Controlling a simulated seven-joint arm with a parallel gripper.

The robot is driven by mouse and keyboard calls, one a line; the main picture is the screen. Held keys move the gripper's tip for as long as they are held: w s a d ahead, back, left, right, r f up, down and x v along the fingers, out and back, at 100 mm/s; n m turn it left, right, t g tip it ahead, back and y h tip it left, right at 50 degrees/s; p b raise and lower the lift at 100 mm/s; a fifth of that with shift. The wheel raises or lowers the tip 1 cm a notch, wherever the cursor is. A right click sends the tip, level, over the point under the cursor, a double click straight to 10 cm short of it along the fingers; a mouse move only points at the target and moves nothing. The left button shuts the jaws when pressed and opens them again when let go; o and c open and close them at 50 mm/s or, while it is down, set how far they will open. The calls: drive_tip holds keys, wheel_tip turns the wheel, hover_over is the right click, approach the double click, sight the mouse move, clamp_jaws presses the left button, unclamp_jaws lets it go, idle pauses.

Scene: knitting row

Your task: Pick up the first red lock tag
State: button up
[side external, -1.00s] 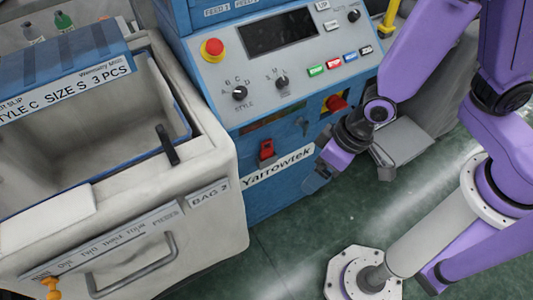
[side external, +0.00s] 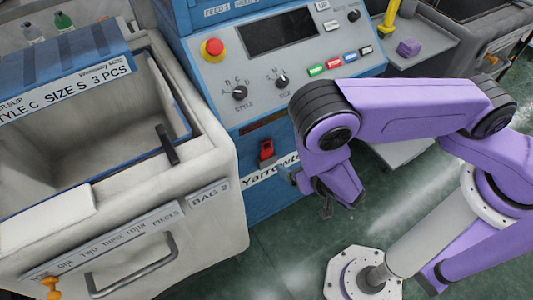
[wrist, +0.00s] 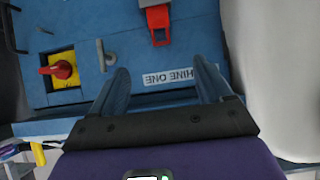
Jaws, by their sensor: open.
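A red lock tag (side external: 266,150) hangs on the blue front of the machine, below the control panel and above a white name label. It also shows at the top of the wrist view (wrist: 158,22). No second red tag shows. My gripper (side external: 300,180) is close to the machine front, right of and lower than the tag, partly hidden by my own arm. In the wrist view my gripper (wrist: 161,70) is open, its two blue-grey fingers wide apart with nothing between them. The tag lies ahead of the fingertips, roughly in line with the gap, and untouched.
A red rotary switch on a yellow plate (wrist: 62,70) and a grey latch (wrist: 106,55) sit left of the tag in the wrist view. A pale bin (side external: 215,150) stands left of the machine. A red emergency button (side external: 213,48) is on the panel above.

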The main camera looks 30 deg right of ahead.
sight(270, 149)
drive_tip(key=x, duration=1.6)
drive_tip(key=shift+d, duration=0.1)
drive_tip(key=c, duration=1.4)
